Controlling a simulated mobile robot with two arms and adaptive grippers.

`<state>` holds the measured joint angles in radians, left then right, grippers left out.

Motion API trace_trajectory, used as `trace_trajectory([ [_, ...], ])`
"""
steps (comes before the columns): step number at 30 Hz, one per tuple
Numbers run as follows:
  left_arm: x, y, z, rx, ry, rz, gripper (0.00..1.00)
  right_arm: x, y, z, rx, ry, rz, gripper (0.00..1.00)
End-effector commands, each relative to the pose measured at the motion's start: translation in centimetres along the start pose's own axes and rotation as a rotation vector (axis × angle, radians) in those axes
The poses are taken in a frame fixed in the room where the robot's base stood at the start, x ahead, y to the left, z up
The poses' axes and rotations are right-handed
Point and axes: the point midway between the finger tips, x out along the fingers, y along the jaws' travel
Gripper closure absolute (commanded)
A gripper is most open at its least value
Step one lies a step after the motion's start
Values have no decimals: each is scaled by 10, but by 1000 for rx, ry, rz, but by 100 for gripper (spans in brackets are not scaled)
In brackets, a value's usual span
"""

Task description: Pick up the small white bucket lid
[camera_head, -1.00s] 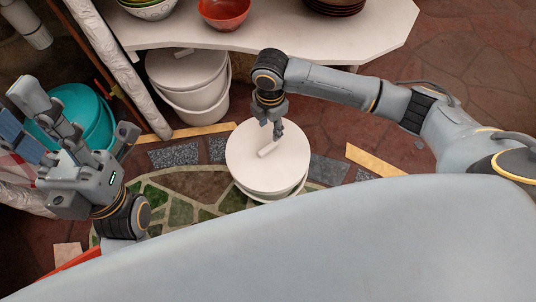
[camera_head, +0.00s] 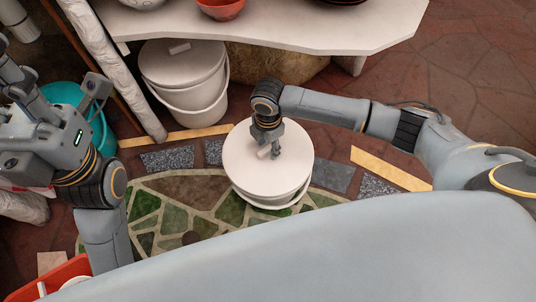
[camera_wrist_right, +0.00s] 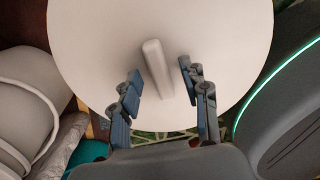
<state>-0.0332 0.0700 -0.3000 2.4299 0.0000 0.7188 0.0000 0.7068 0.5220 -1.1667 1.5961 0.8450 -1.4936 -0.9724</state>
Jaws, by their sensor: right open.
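The white bucket lid (camera_head: 240,160) is round and lies flat on a white bucket (camera_head: 268,200) in the middle of the head view. A bar-shaped handle (camera_wrist_right: 157,70) stands on its top. My right gripper (camera_head: 270,152) is over the lid, pointing down. In the right wrist view my right gripper (camera_wrist_right: 160,82) is open, with one finger on each side of the handle's near part and gaps visible. Its height above the lid is hard to tell. My left gripper (camera_head: 58,75) is at the left edge, partly cut off, with its fingers spread and nothing seen between them.
A second lidded white bucket (camera_head: 190,98) stands behind, under the pale counter (camera_head: 290,35). A turquoise container (camera_head: 68,95) is behind my left gripper. A wrapped roll (camera_head: 110,65) leans nearby. A red container (camera_head: 62,275) is at lower left. The floor on the right is clear.

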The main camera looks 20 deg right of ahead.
Motion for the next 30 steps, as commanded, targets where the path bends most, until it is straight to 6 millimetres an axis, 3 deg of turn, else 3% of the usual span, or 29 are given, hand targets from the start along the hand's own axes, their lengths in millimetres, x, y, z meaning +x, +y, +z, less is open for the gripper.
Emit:
trace_trajectory([
  [8, 2, 0, 0, 1, 6, 2, 60, 2, 0, 0, 0, 0, 0, 55],
  [15, 2, 0, 0, 1, 6, 2, 60, 2, 0, 0, 0, 0, 0, 100],
  [25, 4, 0, 0, 0, 7, 3, 60, -1, 0, 0, 0, 0, 0, 100],
  [27, 8, 0, -1, 0, 10, 2, 60, -8, 0, 0, 0, 0, 1, 100],
  [30, -1, -1, 1, -4, -38, -15, 60, -24, 0, 1, 1, -1, 1, 100],
])
